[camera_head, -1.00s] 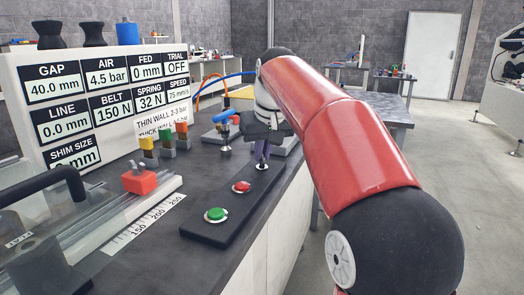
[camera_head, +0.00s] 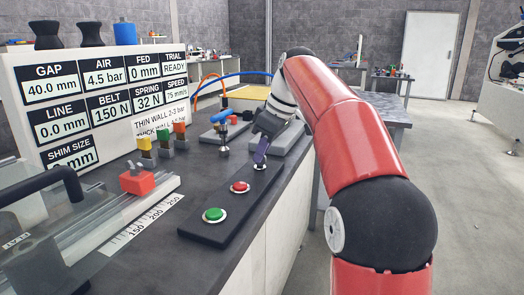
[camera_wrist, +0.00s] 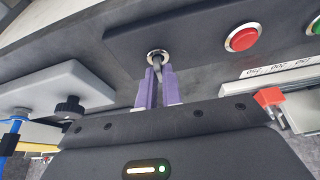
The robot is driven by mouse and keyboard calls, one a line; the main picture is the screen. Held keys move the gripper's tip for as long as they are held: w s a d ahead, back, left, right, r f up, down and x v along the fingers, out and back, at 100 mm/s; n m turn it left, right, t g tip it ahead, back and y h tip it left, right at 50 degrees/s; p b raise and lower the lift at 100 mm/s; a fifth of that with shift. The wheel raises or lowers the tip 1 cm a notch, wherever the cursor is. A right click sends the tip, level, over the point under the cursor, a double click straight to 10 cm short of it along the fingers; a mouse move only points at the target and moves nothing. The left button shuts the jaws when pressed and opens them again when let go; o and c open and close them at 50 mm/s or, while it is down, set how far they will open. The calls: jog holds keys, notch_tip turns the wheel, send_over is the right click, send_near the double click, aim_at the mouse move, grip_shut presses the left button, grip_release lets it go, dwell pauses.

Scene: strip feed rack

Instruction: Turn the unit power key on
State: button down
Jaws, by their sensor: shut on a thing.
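The power key (camera_wrist: 157,64) sits in a round metal collar at the far end of the black button panel (camera_head: 218,230). My gripper (camera_wrist: 157,75) has its purple fingers closed around the key in the wrist view. In the head view my gripper (camera_head: 261,158) leans over the same end of the panel, and the fingers largely hide the key there. The display board (camera_head: 100,95) reads TRIAL READY.
A red button (camera_head: 240,187) and a green button (camera_head: 213,215) are on the same panel. A clear-covered rail with a red block (camera_head: 137,180) lies to the left. Small coloured blocks (camera_head: 163,140) stand behind it. Grey plates and hoses are near my wrist.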

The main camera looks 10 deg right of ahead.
aim_at(274, 170)
jog(key=shift+n, duration=0.3)
dwell(0.4)
jog(key=c, duration=1.6)
grip_release()
jog(key=shift+o, duration=0.2)
jog(key=v, duration=0.7)
jog(key=shift+d+r, duration=0.2)
jog(key=shift+r, duration=0.15)
